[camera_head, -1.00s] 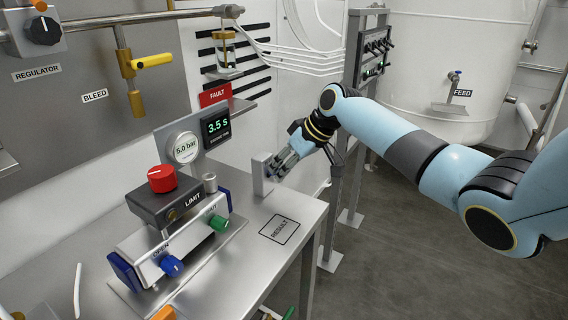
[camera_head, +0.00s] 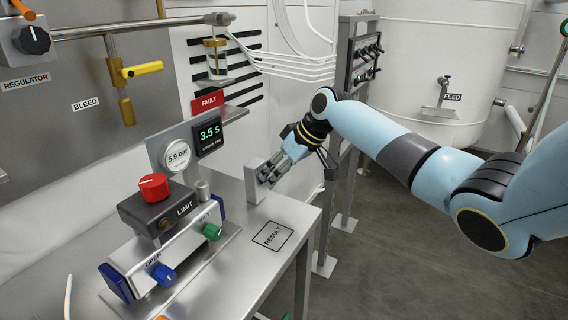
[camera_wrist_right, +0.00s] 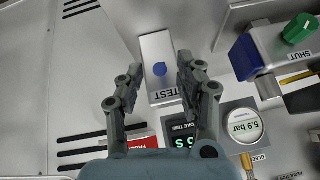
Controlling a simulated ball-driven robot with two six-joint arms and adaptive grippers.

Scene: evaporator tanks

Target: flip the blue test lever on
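The test box (camera_wrist_right: 160,60) is a pale block labelled TEST in the right wrist view, with the round blue test lever (camera_wrist_right: 160,69) on its face, seen end-on. In the head view the box (camera_head: 253,182) stands at the back edge of the steel bench, and its lever is hidden. My right gripper (camera_wrist_right: 158,72) is open and empty; its fingers appear on either side of the blue lever, and I cannot tell whether they touch it. In the head view the right gripper (camera_head: 268,178) is just right of the box. My left gripper is not in view.
The valve block with a red LIMIT knob (camera_head: 153,186), blue OPEN knob (camera_head: 163,275) and green knob (camera_head: 212,232) stands left on the bench. A gauge (camera_head: 176,154) and timer display (camera_head: 210,134) are behind. The RESULT square (camera_head: 272,236) is bare.

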